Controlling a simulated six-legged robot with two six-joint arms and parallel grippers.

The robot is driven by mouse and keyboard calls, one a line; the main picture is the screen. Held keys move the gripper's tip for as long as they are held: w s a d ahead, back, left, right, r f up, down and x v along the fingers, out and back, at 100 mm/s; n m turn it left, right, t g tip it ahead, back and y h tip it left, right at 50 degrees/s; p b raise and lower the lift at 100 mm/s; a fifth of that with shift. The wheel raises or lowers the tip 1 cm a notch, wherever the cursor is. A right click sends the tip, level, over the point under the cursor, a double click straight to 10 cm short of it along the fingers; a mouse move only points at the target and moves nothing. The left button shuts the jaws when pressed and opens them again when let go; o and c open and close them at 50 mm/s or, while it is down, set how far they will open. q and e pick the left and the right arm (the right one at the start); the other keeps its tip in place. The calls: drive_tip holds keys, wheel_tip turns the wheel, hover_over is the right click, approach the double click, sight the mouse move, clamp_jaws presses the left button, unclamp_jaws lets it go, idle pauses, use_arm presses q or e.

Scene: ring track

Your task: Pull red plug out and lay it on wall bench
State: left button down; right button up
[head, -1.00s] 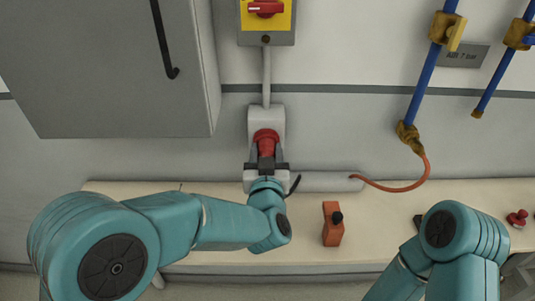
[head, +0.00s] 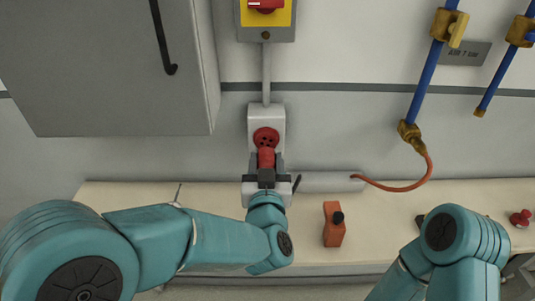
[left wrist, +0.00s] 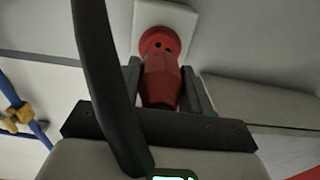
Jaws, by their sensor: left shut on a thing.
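The red plug (head: 266,158) is held in my left gripper (head: 266,165), in front of the wall socket. In the left wrist view the plug (left wrist: 161,82) sits between the two fingers of my left gripper (left wrist: 166,88), which are shut on it. The red socket face (head: 266,138) with its dark holes shows above the plug, on a pale wall box. It also shows in the left wrist view (left wrist: 160,43). A dark cable crosses that view. The wall bench (head: 385,205) runs below along the wall. My right gripper is not in view; only its arm shows.
An orange block with a black knob (head: 333,223) stands on the bench right of my left arm. A red knob-like item (head: 520,218) is at the far right. A grey cabinet (head: 110,65) hangs upper left. An orange hose (head: 400,188) reaches the bench's back.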

use_arm(q)
drive_tip(key=shift+s, duration=1.2)
